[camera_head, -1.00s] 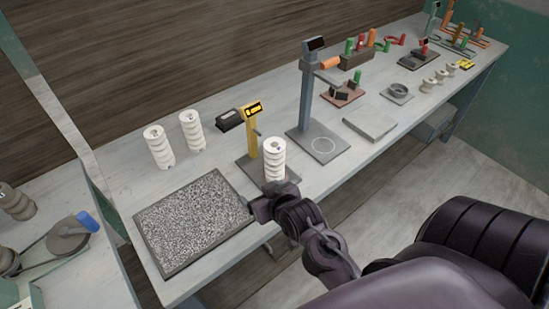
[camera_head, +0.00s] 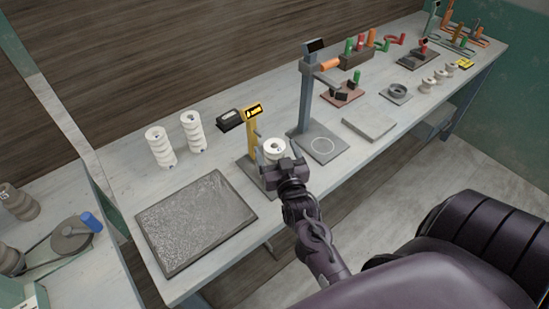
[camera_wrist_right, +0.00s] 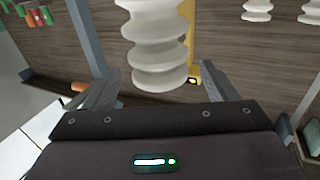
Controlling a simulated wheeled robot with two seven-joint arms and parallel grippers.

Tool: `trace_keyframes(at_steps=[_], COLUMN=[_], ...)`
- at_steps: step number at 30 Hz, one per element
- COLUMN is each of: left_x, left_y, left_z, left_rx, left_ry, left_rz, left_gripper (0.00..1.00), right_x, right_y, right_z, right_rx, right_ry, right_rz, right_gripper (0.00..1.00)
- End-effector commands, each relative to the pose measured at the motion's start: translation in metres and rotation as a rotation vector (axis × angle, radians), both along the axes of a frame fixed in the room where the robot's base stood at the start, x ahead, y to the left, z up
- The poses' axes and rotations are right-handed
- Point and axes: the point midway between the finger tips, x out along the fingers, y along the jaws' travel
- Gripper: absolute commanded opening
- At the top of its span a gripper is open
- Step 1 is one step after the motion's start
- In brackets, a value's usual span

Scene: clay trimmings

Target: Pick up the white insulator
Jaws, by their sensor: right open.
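The white ribbed insulator (camera_head: 273,146) stands at the yellow-posted gauge (camera_head: 253,130), and my right gripper hides its lower part in the head view. In the right wrist view the insulator (camera_wrist_right: 158,45) is upright, just ahead of and between the two fingers. My right gripper (camera_head: 276,168) is at the insulator's near side with its fingers spread; they also show in the right wrist view (camera_wrist_right: 160,86), with a gap on each side of the insulator. Two similar white insulators stand to the left, one (camera_head: 159,147) beside the other (camera_head: 192,131). My left gripper is out of view.
A dark speckled mat (camera_head: 195,222) lies at the left end of the bench. A grey stand (camera_head: 306,95) with a flat base is right of the gauge. A black device (camera_head: 230,120) sits behind it, and a grey slab (camera_head: 369,123) lies farther right.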

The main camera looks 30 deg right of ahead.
Motion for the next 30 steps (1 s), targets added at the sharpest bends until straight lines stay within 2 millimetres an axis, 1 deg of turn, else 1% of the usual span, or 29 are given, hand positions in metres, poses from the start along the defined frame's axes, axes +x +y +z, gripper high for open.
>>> trace_keyframes(at_steps=[1, 3, 7, 10, 16, 17, 30], left_x=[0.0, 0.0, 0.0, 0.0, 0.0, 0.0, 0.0], left_y=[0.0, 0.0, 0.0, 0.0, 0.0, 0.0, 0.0], left_z=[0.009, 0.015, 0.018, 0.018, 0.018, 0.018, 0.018], left_rx=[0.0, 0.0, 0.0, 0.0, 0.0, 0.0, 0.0], left_ry=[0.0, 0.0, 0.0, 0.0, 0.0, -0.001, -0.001], left_rz=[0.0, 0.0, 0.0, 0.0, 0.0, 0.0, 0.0], left_gripper=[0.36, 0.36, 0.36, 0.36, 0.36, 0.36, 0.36], right_x=[0.009, 0.019, 0.033, 0.037, 0.037, 0.037, 0.037], right_y=[-0.003, -0.006, -0.011, -0.013, -0.013, -0.013, -0.013], right_z=[0.006, 0.006, 0.003, 0.001, 0.0, 0.0, 0.0], right_rx=[-0.001, -0.001, -0.001, -0.001, -0.001, -0.001, -0.001], right_ry=[-0.002, -0.002, -0.001, 0.0, 0.0, 0.0, 0.001], right_rz=[0.0, 0.001, 0.001, 0.0, 0.0, 0.0, 0.0], right_gripper=[0.79, 0.79, 0.79, 0.79, 0.79, 0.77, 0.19])
